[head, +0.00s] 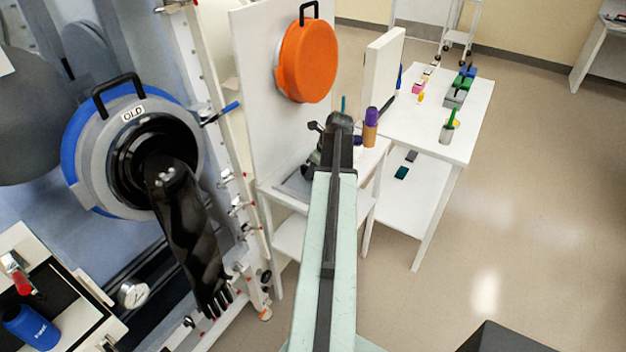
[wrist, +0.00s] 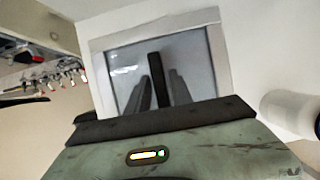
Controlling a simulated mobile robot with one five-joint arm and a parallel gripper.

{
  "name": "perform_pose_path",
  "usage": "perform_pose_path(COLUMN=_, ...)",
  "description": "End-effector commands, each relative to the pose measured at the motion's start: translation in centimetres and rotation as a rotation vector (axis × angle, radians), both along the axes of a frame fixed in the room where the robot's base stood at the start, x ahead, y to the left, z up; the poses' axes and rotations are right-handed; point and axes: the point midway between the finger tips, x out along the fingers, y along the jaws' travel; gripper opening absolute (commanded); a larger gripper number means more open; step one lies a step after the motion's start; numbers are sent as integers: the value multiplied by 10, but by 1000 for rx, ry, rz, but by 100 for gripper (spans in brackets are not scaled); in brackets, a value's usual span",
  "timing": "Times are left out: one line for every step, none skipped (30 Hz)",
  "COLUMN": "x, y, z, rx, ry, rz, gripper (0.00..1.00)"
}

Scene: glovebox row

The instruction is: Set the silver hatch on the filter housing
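The silver hatch looks to be the shiny grey panel (wrist: 124,76) in the wrist view, set inside a pale border and carrying a black bar handle (wrist: 155,72). My gripper (wrist: 160,80) faces it, with two dark grey fingers that seem to stand either side of the handle, apart from each other. In the head view my gripper (head: 330,138) is at the far end of the arm, over a low white stand. A grey plate (head: 293,186) on that stand is partly hidden. I cannot tell for sure which white box is the filter housing.
An orange round cover (head: 308,60) hangs on a white panel behind my gripper. A purple-capped bottle (head: 370,128) stands right of it. A white table (head: 460,135) with small items is further right. The glovebox port (head: 120,150) with a black glove is left.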

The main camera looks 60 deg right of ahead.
Motion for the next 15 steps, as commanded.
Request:
perform_pose_path(x=0, y=0, z=0, rx=0, ry=0, rz=0, gripper=9)
perform_pose_path(x=0, y=0, z=0, rx=0, ry=0, rz=0, gripper=1)
perform_pose_path(x=0, y=0, z=0, rx=0, ry=0, rz=0, gripper=0)
perform_pose_path(x=0, y=0, z=0, rx=0, ry=0, rz=0, gripper=0)
perform_pose_path(x=0, y=0, z=0, rx=0, ry=0, rz=0, gripper=0)
perform_pose_path(x=0, y=0, z=0, rx=0, ry=0, rz=0, gripper=0)
perform_pose_path(x=0, y=0, z=0, rx=0, ry=0, rz=0, gripper=0)
perform_pose_path(x=0, y=0, z=0, rx=0, ry=0, rz=0, gripper=0)
perform_pose_path(x=0, y=0, z=0, rx=0, ry=0, rz=-1, gripper=0)
perform_pose_path(x=0, y=0, z=0, rx=0, ry=0, rz=-1, gripper=0)
perform_pose_path(x=0, y=0, z=0, rx=0, ry=0, rz=-1, gripper=0)
perform_pose_path(x=0, y=0, z=0, rx=0, ry=0, rz=-1, gripper=0)
perform_pose_path(x=0, y=0, z=0, rx=0, ry=0, rz=-1, gripper=0)
perform_pose_path(x=0, y=0, z=0, rx=0, ry=0, rz=-1, gripper=0)
perform_pose_path(x=0, y=0, z=0, rx=0, ry=0, rz=-1, gripper=0)
